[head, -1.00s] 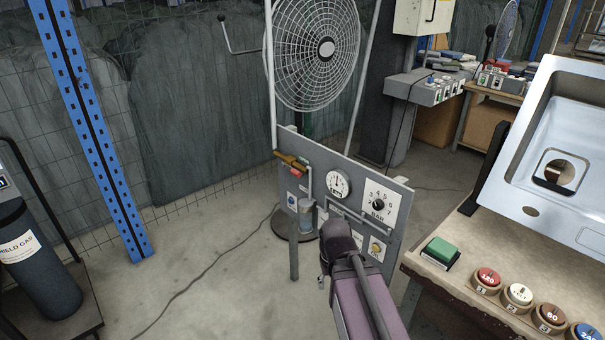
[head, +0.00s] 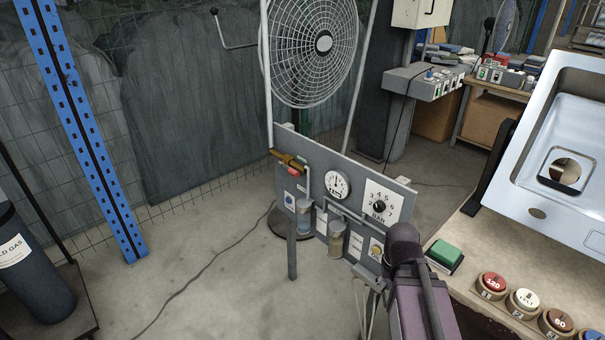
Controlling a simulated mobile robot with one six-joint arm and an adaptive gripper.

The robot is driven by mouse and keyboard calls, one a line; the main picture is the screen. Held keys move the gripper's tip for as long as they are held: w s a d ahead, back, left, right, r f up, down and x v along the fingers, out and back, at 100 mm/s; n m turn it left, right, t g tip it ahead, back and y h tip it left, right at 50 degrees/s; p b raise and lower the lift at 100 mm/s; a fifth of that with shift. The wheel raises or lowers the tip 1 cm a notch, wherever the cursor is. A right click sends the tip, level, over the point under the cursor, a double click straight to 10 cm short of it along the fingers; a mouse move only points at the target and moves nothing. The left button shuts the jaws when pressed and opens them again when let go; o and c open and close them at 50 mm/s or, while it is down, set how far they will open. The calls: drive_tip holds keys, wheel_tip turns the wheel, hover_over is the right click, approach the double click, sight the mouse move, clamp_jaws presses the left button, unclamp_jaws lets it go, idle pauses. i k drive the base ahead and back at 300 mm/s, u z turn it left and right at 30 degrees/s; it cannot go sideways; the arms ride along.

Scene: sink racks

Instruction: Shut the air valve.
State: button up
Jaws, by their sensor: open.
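The air valve (head: 288,160) is a brass fitting with a small red part, at the upper left corner of a grey panel (head: 325,180) on legs. Its handle is too small to tell which way it is turned. My gripper (head: 368,305) is low in front of the panel's lower right part, partly hidden by my purple arm. Its thin fingers look apart and empty, well below and to the right of the valve, not touching it.
The panel also carries a pressure gauge (head: 338,185), a BAR dial (head: 380,207) and filter bowls. A gas cylinder (head: 30,265) stands at left.

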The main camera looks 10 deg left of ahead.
sight(291, 171)
drive_tip(key=z, duration=0.15)
drive_tip(key=k, duration=1.1)
drive_tip(key=u, duration=0.5)
drive_tip(key=i, duration=1)
drive_tip(key=u, duration=0.05)
